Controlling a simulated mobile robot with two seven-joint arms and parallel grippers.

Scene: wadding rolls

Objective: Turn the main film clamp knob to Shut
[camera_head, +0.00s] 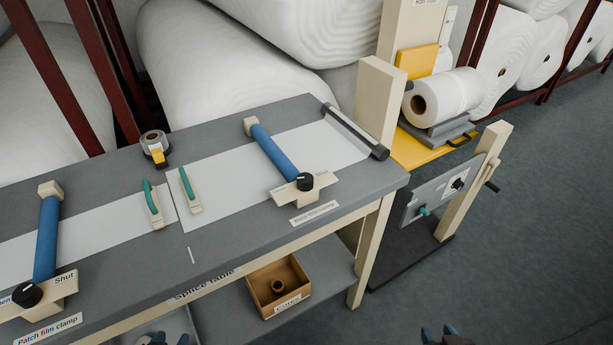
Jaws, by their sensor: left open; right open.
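The main film clamp is a blue bar (273,150) across the white film at the right of the splice table. Its black knob (305,182) sits on a cream plate (322,185) at the bar's near end. A label (313,213), too small to read surely, lies in front. The knob's pointer setting cannot be made out. My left gripper (164,339) shows only its fingertips at the bottom edge, open, below the table's front edge. My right gripper (439,335) is also at the bottom edge, open, right of the table. Both are well apart from the knob.
The similar patch film clamp knob (27,293) is at lower left, its plate marked "Shut" on the right. A cores box (279,288) is on the shelf below.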

